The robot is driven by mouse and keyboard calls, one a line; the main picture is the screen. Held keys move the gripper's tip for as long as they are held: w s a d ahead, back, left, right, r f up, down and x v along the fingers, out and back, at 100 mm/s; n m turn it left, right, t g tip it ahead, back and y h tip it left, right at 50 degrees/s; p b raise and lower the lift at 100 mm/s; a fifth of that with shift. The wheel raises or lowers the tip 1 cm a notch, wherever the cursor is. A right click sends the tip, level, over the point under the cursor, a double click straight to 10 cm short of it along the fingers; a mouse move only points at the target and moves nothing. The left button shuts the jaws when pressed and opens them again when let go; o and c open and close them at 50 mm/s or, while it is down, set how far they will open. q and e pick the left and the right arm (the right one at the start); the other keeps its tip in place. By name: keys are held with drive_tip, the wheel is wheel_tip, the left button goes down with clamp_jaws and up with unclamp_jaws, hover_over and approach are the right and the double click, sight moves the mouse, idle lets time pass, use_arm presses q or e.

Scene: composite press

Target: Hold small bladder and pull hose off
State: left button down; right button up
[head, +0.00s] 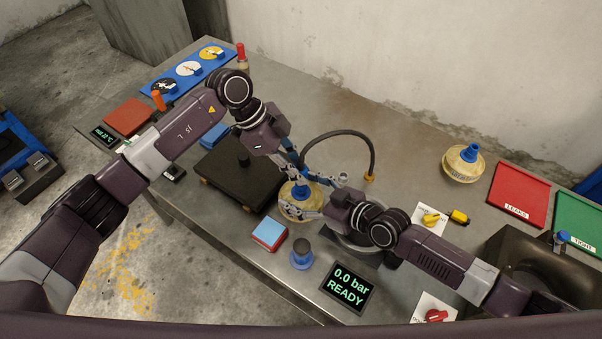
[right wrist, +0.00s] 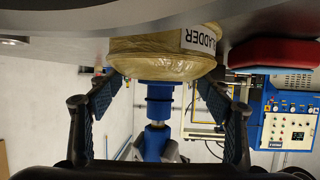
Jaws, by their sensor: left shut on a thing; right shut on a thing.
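The small bladder (head: 292,209), a yellowish round body with a blue neck, stands on the metal table near the middle of the head view. In the right wrist view the bladder (right wrist: 160,55) shows its label upside down and its blue neck (right wrist: 156,91). My right gripper (head: 318,197) is shut on the bladder's body, one finger on each side. The black hose (head: 345,133) arcs from an orange fitting on the table to above the bladder. My left gripper (head: 294,168) is shut on the hose end at the neck; its fingers partly hide the joint.
A second yellowish bladder (head: 463,162) stands at the right rear, beside the red LEAKS tray (head: 519,190) and green TIGHT tray (head: 583,222). A black press plate (head: 240,178) lies left of my grippers. A display (head: 347,288) reads 0.0 bar READY.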

sight(299, 159)
use_arm(q)
drive_tip(key=shift+r, duration=2.25)
use_arm(e)
drive_tip(key=shift+d+f, duration=0.15)
drive_tip(key=shift+f, duration=0.1)
drive_tip(key=o, duration=1.3)
drive_tip(key=shift+o, duration=1.2)
drive_tip(key=shift+r, duration=0.15)
drive_tip(key=v, duration=1.2)
